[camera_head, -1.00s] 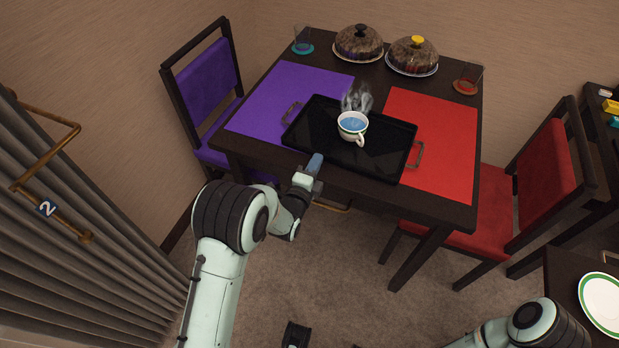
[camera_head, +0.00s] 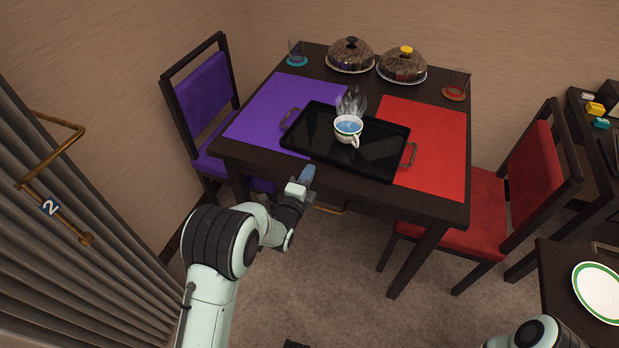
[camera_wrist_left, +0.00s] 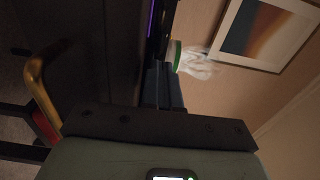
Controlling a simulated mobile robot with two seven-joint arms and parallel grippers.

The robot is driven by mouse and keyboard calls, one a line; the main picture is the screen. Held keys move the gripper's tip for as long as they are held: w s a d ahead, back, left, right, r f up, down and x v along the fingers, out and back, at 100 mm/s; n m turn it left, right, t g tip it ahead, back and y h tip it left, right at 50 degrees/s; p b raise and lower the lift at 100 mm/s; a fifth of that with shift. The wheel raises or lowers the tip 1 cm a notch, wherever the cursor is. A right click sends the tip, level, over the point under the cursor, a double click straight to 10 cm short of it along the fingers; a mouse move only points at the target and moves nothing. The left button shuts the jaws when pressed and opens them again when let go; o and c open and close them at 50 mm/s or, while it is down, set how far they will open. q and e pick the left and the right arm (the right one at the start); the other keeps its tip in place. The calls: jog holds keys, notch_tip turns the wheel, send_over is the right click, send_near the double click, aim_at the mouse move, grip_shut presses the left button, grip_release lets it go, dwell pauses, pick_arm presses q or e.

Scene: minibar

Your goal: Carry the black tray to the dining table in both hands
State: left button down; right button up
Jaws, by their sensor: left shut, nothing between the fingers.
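The black tray (camera_head: 322,147) lies flat on the dark dining table (camera_head: 285,170), across the purple and red mats. It has a handle at each short end. A steaming white cup (camera_head: 350,137) with blue liquid stands on it. My left gripper (camera_head: 307,174) is shut and empty, in front of the table's near edge and apart from the tray handles. My right gripper is out of frame; only part of that arm shows at the bottom right.
A purple chair (camera_head: 207,103) stands left of the table and a red chair (camera_head: 530,177) right. Two covered dishes and two glasses stand at the table's back. A side table with a green-rimmed plate (camera_head: 600,292) is at lower right. A curtain (camera_head: 75,265) hangs at left.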

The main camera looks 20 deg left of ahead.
pick_arm(q)
jog(key=s, duration=1)
jog(key=shift+a+p, duration=0.25)
jog(key=shift+p, duration=0.2)
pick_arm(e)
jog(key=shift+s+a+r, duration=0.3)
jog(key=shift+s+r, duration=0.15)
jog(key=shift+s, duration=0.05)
pick_arm(q)
jog(key=shift+f, duration=0.1)
